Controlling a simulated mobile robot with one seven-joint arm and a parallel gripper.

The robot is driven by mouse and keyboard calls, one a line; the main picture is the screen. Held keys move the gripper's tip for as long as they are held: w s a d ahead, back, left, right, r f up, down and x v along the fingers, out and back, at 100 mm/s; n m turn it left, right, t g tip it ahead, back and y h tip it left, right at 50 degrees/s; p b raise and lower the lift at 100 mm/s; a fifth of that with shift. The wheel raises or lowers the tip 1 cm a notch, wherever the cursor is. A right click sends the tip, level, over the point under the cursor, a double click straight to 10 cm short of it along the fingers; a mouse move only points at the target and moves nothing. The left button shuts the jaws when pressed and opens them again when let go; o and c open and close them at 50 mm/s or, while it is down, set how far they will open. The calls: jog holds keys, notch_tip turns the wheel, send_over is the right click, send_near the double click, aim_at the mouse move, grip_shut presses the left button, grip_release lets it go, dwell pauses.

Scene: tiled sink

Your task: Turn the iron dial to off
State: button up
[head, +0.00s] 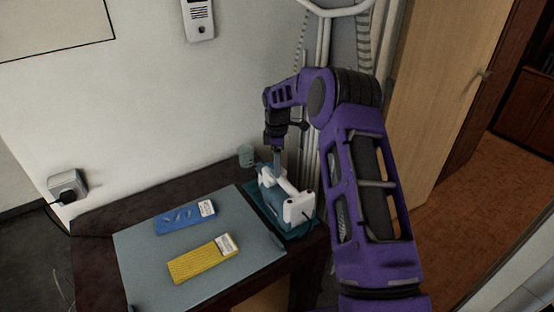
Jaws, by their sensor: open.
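The iron (297,206), white with blue-teal parts, sits on a teal base at the right end of the dark table. My purple arm reaches over from the right, and my gripper (277,160) points down at the iron's far end. The gripper is open, but its fingers look small here and I cannot tell whether they touch the iron. I cannot make out the dial or its setting; the gripper may cover part of that area.
A grey-blue mat (140,270) covers much of the table, with a blue packet (183,218) and a yellow packet (197,262) on it. A small teal cup (246,155) stands behind, near the wall. White pipes rise behind the iron. A wooden door (440,90) is at right.

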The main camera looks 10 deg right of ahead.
notch_tip(320, 180, up, 17)
jog(key=shift+r, duration=0.2)
dwell(0.5)
notch_tip(320, 180, down, 18)
jog(key=m+b, duration=0.3)
jog(key=m, duration=0.7)
jog(key=m+b, duration=0.4)
jog(key=m, duration=0.6)
jog(key=shift+a+r+m, duration=0.15)
jog(key=shift+r+m, duration=0.05)
jog(key=shift+m, duration=0.1)
grip_shut()
jog(key=shift+r, duration=0.1)
